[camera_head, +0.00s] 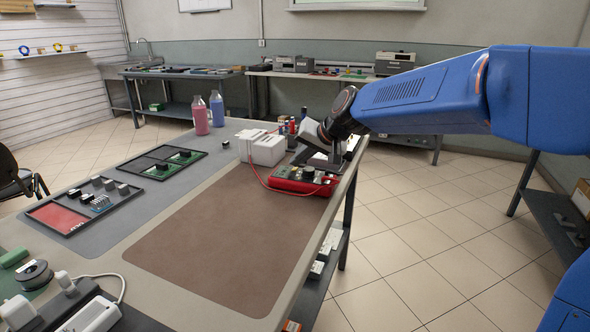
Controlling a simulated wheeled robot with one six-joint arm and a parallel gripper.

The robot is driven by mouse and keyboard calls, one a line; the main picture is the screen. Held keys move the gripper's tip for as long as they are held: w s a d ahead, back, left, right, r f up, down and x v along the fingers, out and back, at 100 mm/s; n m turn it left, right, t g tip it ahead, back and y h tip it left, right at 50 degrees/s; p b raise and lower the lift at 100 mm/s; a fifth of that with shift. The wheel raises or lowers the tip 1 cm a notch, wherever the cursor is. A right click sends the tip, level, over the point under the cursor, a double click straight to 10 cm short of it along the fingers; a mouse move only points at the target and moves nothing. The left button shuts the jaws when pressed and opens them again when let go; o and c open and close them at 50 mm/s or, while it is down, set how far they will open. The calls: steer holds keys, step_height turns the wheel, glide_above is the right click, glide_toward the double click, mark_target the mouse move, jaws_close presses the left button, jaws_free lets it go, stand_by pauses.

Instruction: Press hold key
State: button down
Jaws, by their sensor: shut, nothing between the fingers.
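A red handheld meter (285,184) with a dark round dial lies near the right edge of the workbench, with a red lead running to it. The hold key is too small to make out at this distance. My gripper (325,163) reaches in from the right, pointing down over the far side of the meter. Its fingers are shut with nothing between them. They are close to the meter, but I cannot tell whether they touch it. The gripper partly hides the meter's far end.
White boxes (268,150) stand just left of my gripper. Red (201,117) and blue bottles (217,108) stand at the far edge. Black trays with small parts (75,208) lie on the left. The brown mat (215,245) is clear.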

steer(key=shift+r, duration=0.5)
steer(key=shift+r, duration=2.5)
steer(key=shift+d, duration=0.1)
